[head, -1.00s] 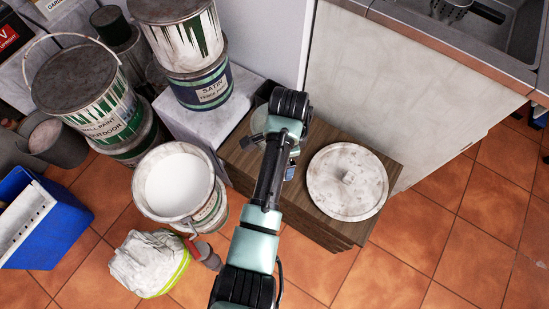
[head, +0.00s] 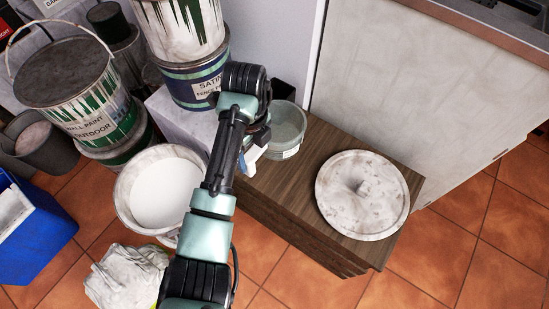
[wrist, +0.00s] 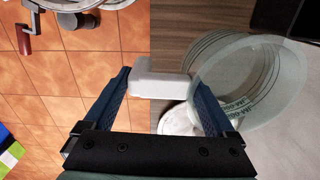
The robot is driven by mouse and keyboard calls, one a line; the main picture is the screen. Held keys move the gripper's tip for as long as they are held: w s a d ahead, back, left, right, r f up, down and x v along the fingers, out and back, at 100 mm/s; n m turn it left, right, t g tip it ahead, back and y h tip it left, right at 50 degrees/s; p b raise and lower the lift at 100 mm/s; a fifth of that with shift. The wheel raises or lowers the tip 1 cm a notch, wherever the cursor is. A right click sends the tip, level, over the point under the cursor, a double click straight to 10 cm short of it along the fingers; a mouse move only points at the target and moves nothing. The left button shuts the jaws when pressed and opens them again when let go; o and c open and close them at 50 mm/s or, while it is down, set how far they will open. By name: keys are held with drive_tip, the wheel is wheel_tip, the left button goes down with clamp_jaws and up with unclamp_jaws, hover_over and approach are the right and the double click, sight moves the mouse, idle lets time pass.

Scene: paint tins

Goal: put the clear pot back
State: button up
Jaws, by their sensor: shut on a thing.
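The clear pot (head: 286,130) is a see-through round vessel with a pale block-like handle (wrist: 160,78). In the head view it is at the back left of the wooden top (head: 335,146), partly behind my arm. The wrist view shows the pot (wrist: 262,78) to the right of my fingers, with markings on its wall. My gripper (wrist: 160,80) has its two blue fingers shut on the handle, one on each side. In the head view my gripper (head: 250,155) is mostly hidden by my wrist. I cannot tell whether the pot touches the wood.
A white round lid (head: 362,195) lies on the wooden top's right part. A white paint bucket (head: 135,190) stands at left, a white cloth bundle (head: 125,275) in front of it. Stacked tins (head: 190,80) stand behind on a pale block. A pale cabinet (head: 410,95) borders the back right.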

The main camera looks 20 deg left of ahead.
wheel_tip(320, 180, down, 8)
drive_tip(key=b, duration=0.3)
drive_tip(key=shift+f, duration=0.75)
drive_tip(key=o, duration=1.2)
drive_tip(key=shift+o, duration=0.2)
drive_tip(key=shift+f, duration=0.1)
drive_tip(key=shift+f+b, duration=0.15)
drive_tip(key=shift+b, duration=0.3)
wheel_tip(320, 180, up, 13)
drive_tip(key=p, duration=0.5)
drive_tip(key=shift+d+p, duration=0.1)
drive_tip(key=shift+p, duration=0.2)
